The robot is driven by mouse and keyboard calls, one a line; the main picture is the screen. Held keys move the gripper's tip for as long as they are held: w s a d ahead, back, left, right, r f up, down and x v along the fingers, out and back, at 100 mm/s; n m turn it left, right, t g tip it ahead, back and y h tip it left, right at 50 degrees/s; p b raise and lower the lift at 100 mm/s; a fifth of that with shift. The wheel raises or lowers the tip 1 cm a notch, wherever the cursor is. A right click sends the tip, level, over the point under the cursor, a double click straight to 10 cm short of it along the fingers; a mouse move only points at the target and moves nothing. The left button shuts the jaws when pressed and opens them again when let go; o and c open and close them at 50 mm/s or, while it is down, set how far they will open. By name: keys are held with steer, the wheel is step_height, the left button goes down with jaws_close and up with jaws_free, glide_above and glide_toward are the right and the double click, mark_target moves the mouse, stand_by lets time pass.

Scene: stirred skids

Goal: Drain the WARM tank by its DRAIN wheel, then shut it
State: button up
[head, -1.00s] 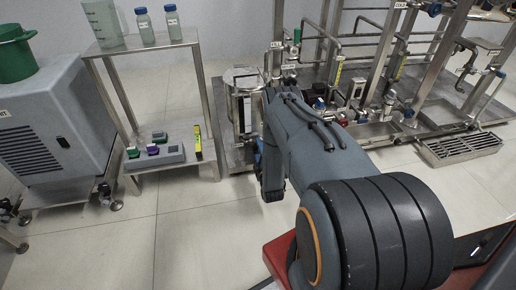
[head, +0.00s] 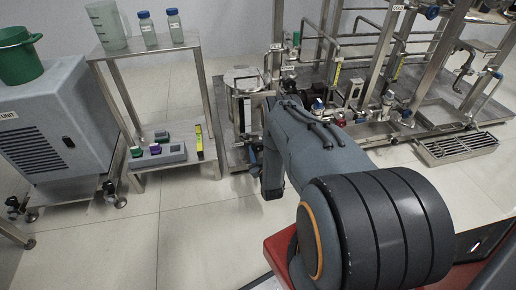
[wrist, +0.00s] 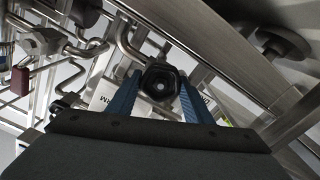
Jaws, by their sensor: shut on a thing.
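In the wrist view my gripper (wrist: 160,88) has its two blue fingers on either side of a black, faceted hand wheel (wrist: 161,78) with a round centre, and is shut on it. A pale label behind the left finger ends in "RM" (wrist: 104,104); its first letters are hidden. Another label, by the right finger, is mostly covered. In the head view a steel tank (head: 243,82) stands on the skid beyond my arm. My forearm hides most of the gripper and the wheel there. I cannot read the wheel's name or tell how far it is turned.
A padlock (wrist: 21,80) and pipes crowd the left of the wrist view. In the head view, a steel stand (head: 188,46) with bottles, a grey cabinet (head: 75,115) and a floor grate (head: 456,147) surround the skid. The tiled floor in front is clear.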

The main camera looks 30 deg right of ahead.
steer(key=m, duration=0.5)
steer(key=shift+m+p, duration=0.3)
steer(key=shift+p, duration=0.1)
steer(key=m, duration=0.5)
steer(key=shift+f+m, duration=0.1)
steer(key=shift+m, duration=0.3)
steer(key=shift+m+p, duration=0.3)
steer(key=shift+d, duration=0.1)
steer(key=o, duration=1)
steer(key=p+v, duration=0.2)
steer(key=v, duration=0.6)
